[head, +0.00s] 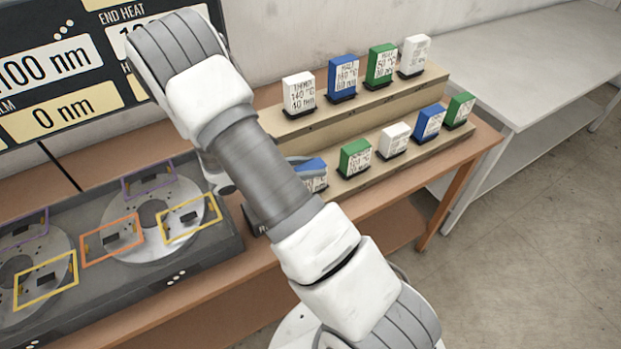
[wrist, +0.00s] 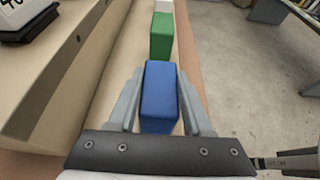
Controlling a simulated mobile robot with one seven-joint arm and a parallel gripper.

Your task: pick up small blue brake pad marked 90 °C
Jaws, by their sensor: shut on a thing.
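A small blue brake pad (wrist: 160,95) is between the two fingers of my gripper (wrist: 160,88) in the wrist view, and the gripper is shut on it. In the head view this pad (head: 316,170) is at the left end of the lower step, partly hidden by my arm. Part of its white label shows there, but I cannot read 90 °C on it. I cannot tell whether it still touches the step. Another small blue pad (head: 429,122) stands toward the right of the lower step. A larger blue pad (head: 343,77) stands on the upper step.
A green pad (head: 355,158) and a white pad (head: 394,139) stand right of the held pad on the stepped rack (head: 330,118). A tray with brake discs (head: 125,245) is at the left. A grey table (head: 520,75) stands at the right.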

